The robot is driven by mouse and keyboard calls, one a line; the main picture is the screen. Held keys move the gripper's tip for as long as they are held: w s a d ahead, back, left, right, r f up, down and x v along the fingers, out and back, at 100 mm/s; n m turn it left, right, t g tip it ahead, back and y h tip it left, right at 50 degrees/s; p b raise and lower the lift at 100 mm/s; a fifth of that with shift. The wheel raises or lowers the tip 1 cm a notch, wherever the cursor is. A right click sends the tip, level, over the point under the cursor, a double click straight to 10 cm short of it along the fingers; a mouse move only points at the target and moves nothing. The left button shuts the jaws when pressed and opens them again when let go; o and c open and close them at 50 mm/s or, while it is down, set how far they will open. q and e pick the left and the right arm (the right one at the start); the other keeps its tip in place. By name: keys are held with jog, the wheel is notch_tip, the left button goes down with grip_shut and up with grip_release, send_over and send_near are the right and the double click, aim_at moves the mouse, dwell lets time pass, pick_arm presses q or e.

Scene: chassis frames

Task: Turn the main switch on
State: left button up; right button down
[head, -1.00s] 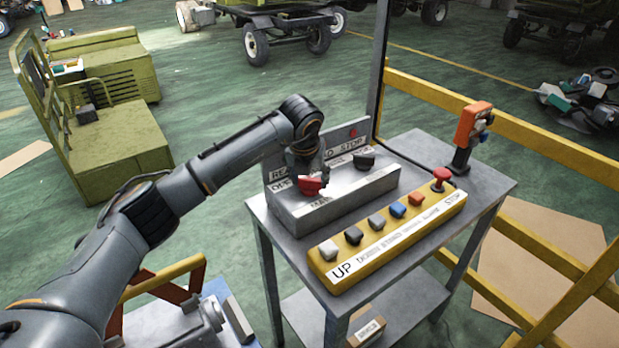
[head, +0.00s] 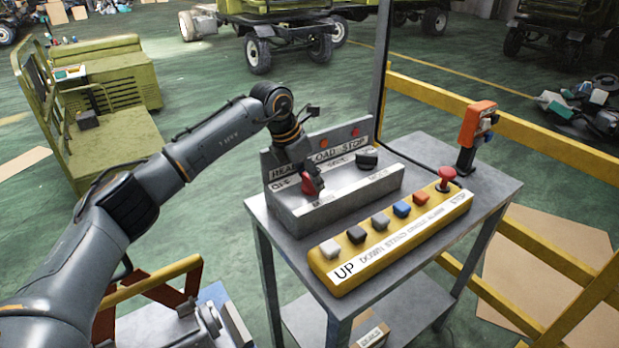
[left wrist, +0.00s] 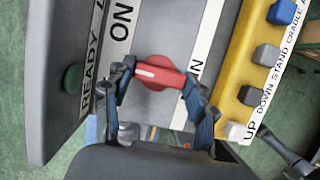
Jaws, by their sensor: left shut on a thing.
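The main switch is a red rotary handle (head: 313,182) on a grey control box (head: 350,200) on the metal table. In the left wrist view, its red bar (left wrist: 160,74) bears a white mark at its left end. An ON label (left wrist: 122,30) is above and left of it. My left gripper (head: 306,172) is shut on the handle from above. In the left wrist view, its two dark fingers (left wrist: 158,88) sit at opposite ends of the bar. They partly hide the lettering around the switch. My right gripper is out of view.
A black knob (head: 367,160) sits to the right on the same box. In front is a yellow panel (head: 395,240) with coloured buttons and a red mushroom button (head: 447,177). An orange pendant (head: 474,128) stands at the back right. A yellow railing (head: 540,140) runs behind the table.

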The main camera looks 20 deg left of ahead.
pick_arm(q)
jog(key=m+g+h, duration=0.1)
jog(key=m, duration=0.3)
jog(key=shift+w+m, duration=0.15)
jog(key=shift+m, duration=0.15)
jog(key=shift+w+a+m+g+h+p, duration=0.15)
jog(key=shift+m+g, duration=0.35)
jog(key=shift+m, duration=0.5)
jog(key=shift+s+d+m+g+h+p, duration=0.2)
jog(key=shift+m+g, duration=0.3)
jog(key=shift+m, duration=0.5)
jog(key=o, duration=1.2)
jog(key=shift+c, duration=0.2)
jog(key=v, duration=1.2)
jog(key=shift+w, duration=0.2)
